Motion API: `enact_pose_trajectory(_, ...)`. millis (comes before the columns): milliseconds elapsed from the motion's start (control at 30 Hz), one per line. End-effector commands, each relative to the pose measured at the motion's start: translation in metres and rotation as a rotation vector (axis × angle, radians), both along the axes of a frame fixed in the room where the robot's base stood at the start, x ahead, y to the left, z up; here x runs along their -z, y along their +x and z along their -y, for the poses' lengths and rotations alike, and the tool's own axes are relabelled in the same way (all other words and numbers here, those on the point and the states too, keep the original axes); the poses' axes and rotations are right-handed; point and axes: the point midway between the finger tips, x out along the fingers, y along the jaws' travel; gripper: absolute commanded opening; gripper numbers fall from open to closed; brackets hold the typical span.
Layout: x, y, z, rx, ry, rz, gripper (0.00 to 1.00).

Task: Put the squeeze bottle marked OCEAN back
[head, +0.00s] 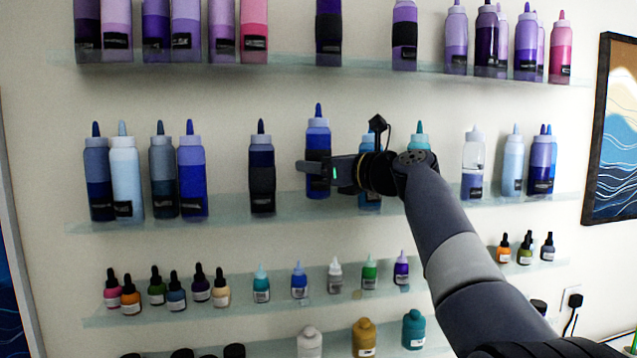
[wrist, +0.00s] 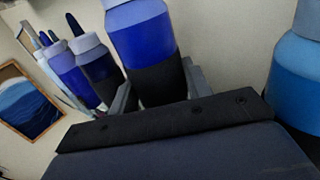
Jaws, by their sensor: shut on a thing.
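A blue squeeze bottle (head: 318,137) with a pale collar and dark blue tip stands upright at the middle shelf (head: 300,208). My gripper (head: 318,172) is shut around its lower body. In the wrist view the bottle (wrist: 141,40) sits between the two fingers (wrist: 158,92), bright blue above and dark below. I cannot read a name on its label. Its base shows just below the gripper, slightly higher in the picture than its neighbours' bases; I cannot tell whether it touches the shelf.
A dark bottle (head: 262,165) stands to the left, with a gap. A blue bottle (head: 369,143) and a teal-tipped bottle (head: 418,138) stand to the right, partly behind my arm. The upper shelf (head: 280,66) holds purple and pink bottles. Small dropper bottles (head: 299,280) stand below.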

Motion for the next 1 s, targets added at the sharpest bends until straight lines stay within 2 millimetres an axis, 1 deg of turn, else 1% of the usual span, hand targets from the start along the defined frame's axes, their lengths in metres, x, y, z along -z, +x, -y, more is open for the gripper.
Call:
enact_pose_trajectory(33, 0.01, 0.0, 0.0, 0.0, 0.001, -0.003, 0.25)
enact_pose_trajectory(133, 0.022, -0.001, 0.0, 0.0, 0.001, -0.001, 0.25)
enact_pose_trajectory(233, 0.026, 0.003, -0.001, 0.001, 0.001, -0.001, 0.25)
enact_pose_trajectory(467, 0.027, 0.003, -0.001, 0.0, 0.001, 0.001, 0.25)
enact_pose_trajectory(600, 0.031, 0.003, -0.001, 0.0, 0.001, 0.0, 0.25)
enact_pose_trajectory(633, 0.031, 0.004, -0.001, 0.0, 0.001, -0.001, 0.48)
enact_pose_trajectory(867, 0.031, 0.004, -0.001, 0.0, 0.0, -0.001, 0.67)
enact_pose_trajectory(900, 0.031, 0.004, -0.001, 0.0, 0.0, -0.001, 0.68)
enact_pose_trajectory(1000, 0.031, 0.004, -0.001, 0.0, 0.001, -0.001, 0.68)
